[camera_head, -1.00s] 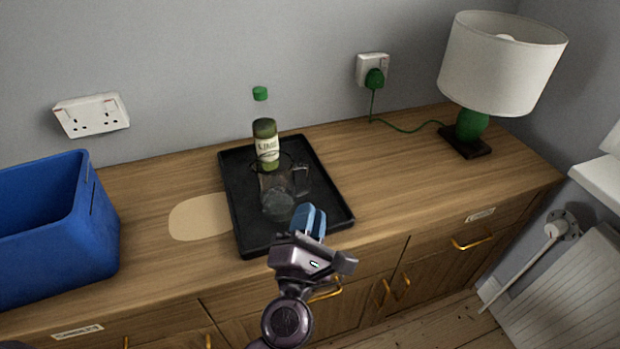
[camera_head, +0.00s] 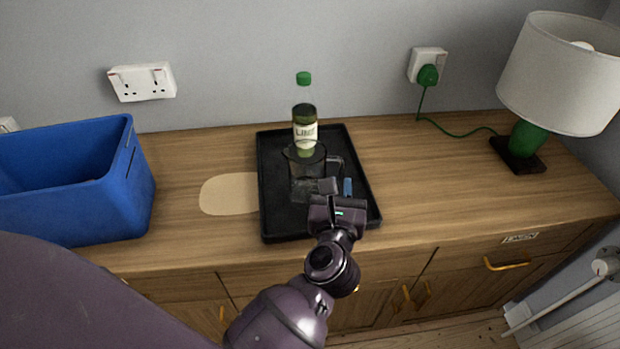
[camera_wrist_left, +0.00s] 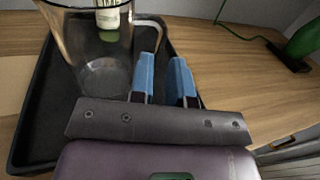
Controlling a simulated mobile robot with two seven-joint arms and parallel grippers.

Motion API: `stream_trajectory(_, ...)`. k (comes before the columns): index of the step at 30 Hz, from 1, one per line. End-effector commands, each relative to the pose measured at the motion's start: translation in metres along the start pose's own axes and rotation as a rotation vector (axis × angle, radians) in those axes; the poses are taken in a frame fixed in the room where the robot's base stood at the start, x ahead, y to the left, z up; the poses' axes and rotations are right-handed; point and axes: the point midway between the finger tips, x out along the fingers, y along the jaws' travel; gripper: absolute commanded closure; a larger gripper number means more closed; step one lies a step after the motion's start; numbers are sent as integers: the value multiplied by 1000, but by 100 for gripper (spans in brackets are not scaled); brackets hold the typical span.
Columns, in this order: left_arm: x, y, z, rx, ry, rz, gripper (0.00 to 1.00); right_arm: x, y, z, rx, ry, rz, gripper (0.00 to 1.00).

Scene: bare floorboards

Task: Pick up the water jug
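The water jug is clear glass (camera_head: 307,182) and stands upright on a black tray (camera_head: 275,222). Its handle points right. In the left wrist view the jug (camera_wrist_left: 96,48) is at upper left, and its handle reaches right to just beyond the fingertips. My left gripper (camera_head: 338,187) is at the jug's front right, with its blue fingers apart and nothing seen between them. In the left wrist view the gripper (camera_wrist_left: 164,62) has its fingertips close to the handle; I cannot tell whether they touch it. My right gripper is not in view.
A green-capped bottle (camera_head: 304,112) stands on the tray close behind the jug. A blue crate (camera_head: 110,210) is at the left of the wooden cabinet top. A lamp (camera_head: 555,75) stands at the right, its green cord behind. The top between tray and lamp is clear.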

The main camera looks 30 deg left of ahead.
Motion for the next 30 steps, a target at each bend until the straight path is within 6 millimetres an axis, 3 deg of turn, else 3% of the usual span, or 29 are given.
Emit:
stream_trajectory(15, 50, -2, -2, 2, -1, 0, 83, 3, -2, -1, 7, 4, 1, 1)
stream_trajectory(24, 53, -2, -2, 1, 0, 0, 83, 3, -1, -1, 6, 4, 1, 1)
stream_trajectory(28, 53, -2, -2, 1, 0, 0, 100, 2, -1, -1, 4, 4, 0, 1)
stream_trajectory(30, 53, -2, -2, 1, 0, 0, 100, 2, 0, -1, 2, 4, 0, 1)
